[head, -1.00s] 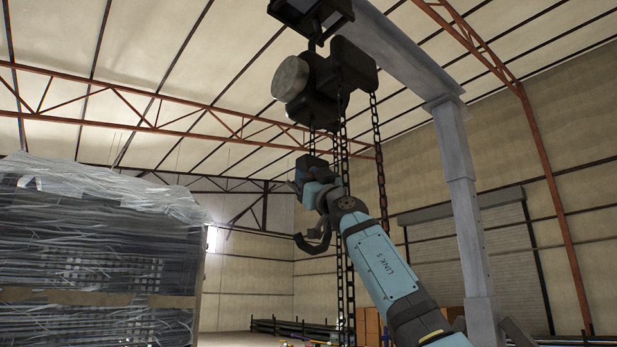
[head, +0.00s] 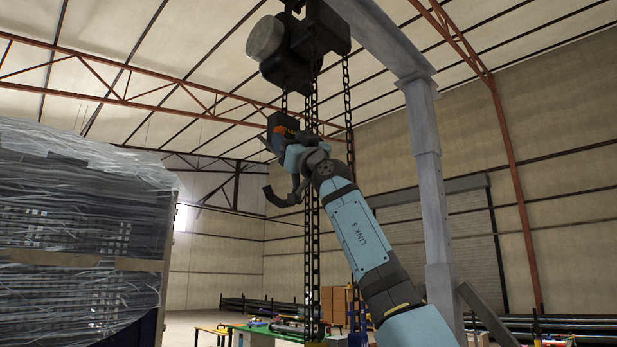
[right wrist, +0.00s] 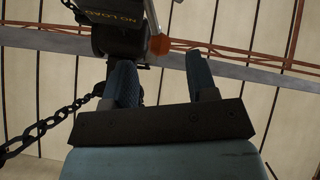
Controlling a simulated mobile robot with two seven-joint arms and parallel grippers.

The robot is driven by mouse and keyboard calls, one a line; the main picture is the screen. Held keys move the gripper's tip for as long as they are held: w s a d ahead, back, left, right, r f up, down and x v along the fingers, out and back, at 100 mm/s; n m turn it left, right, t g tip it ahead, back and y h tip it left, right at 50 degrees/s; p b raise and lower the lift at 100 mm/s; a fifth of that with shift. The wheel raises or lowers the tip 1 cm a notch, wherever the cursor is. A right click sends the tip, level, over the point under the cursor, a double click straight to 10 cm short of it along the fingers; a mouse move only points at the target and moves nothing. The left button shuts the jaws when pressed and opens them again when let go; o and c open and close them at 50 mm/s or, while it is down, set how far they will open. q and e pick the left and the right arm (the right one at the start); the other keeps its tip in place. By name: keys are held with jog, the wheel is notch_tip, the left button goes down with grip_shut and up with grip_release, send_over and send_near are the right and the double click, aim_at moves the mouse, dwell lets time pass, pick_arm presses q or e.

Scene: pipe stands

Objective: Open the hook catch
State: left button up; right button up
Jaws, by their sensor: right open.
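In the head view a dark hook (head: 283,197) hangs below the hoist, just under my right gripper (head: 282,138). The gripper is raised beside the dark block above the hook and partly covers it. In the right wrist view my right gripper (right wrist: 162,72) is open, its two blue fingers apart. A dark block with yellow lettering (right wrist: 125,12) lies beyond the left finger. A pale lever with an orange knob (right wrist: 158,45) reaches down towards the gap between the fingers; I cannot tell whether they touch. The hook's catch cannot be made out clearly. My left gripper is out of view.
The dark hoist (head: 298,45) hangs from a grey gantry (head: 427,160). Its chains (head: 312,250) hang close to my right arm; a chain (right wrist: 45,125) also shows at left in the wrist view. A wrapped stack (head: 70,240) stands left. A green-topped table (head: 265,330) is low behind.

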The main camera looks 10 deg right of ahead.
pick_arm(q)
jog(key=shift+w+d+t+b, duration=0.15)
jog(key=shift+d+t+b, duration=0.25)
jog(key=shift+b, duration=0.9)
pick_arm(e)
jog(key=v, duration=0.8)
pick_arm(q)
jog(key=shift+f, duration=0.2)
pick_arm(e)
jog(key=shift+s+d+f, duration=0.1)
jog(key=shift+f, duration=0.1)
